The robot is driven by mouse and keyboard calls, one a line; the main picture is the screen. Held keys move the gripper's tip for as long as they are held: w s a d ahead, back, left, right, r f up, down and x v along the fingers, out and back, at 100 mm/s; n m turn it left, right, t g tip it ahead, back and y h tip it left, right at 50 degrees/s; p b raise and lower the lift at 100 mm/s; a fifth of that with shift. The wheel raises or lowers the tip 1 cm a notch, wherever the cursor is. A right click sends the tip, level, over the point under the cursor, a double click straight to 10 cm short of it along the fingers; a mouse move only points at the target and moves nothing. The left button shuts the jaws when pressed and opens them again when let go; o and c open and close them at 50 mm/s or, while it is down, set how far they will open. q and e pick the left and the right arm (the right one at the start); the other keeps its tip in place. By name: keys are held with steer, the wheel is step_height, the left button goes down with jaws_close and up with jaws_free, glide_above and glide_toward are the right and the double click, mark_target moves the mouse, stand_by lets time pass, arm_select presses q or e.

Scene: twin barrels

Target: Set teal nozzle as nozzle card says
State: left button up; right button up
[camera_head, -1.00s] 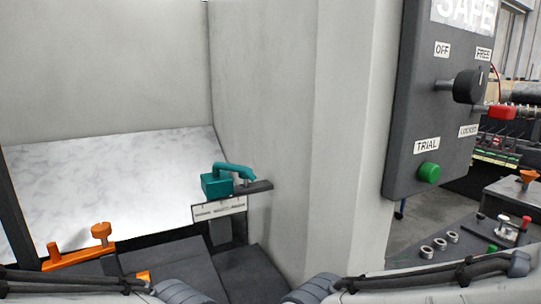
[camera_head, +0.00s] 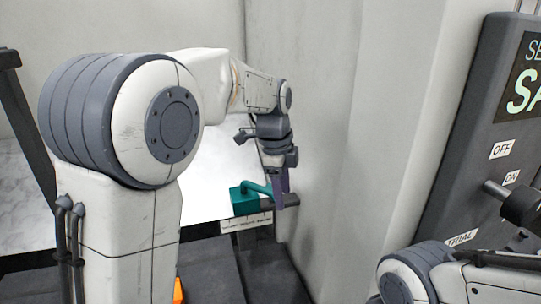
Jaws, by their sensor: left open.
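The teal nozzle (camera_head: 243,199) sits on a small dark bracket near the wall, its bent spout pointing right. A pale card (camera_head: 247,223) with a line of print too small to read hangs just below it. My left gripper (camera_head: 281,188) is open and points down at the spout's right end, with its fingers in front of part of the spout and bracket. I cannot tell whether the fingers touch it. Of my right arm only a link shows at the lower right; its gripper is out of view.
A dark panel (camera_head: 477,140) with OFF, ON and TRIAL labels and a black knob (camera_head: 522,207) stands at the right. A pale wall (camera_head: 375,120) runs close beside the nozzle. A white marbled surface (camera_head: 205,190) lies behind my left arm.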

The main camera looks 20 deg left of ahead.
mark_target(264, 189)
arm_select(q)
steer(key=w+a+r+m+p, duration=0.3)
steer(key=w+a+r, duration=0.25)
steer(key=a, duration=0.25)
steer(key=f+p, duration=0.1)
steer(key=f, duration=0.2)
steer(key=w+f+p, duration=0.1)
steer(key=f, duration=0.1)
steer(key=d+f+p, duration=0.1)
steer(key=f, duration=0.2)
steer(key=shift+w+f, duration=0.4)
steer(key=shift+f, duration=0.55)
arm_select(e)
step_height(264, 189, up, 8)
arm_select(q)
jaws_close()
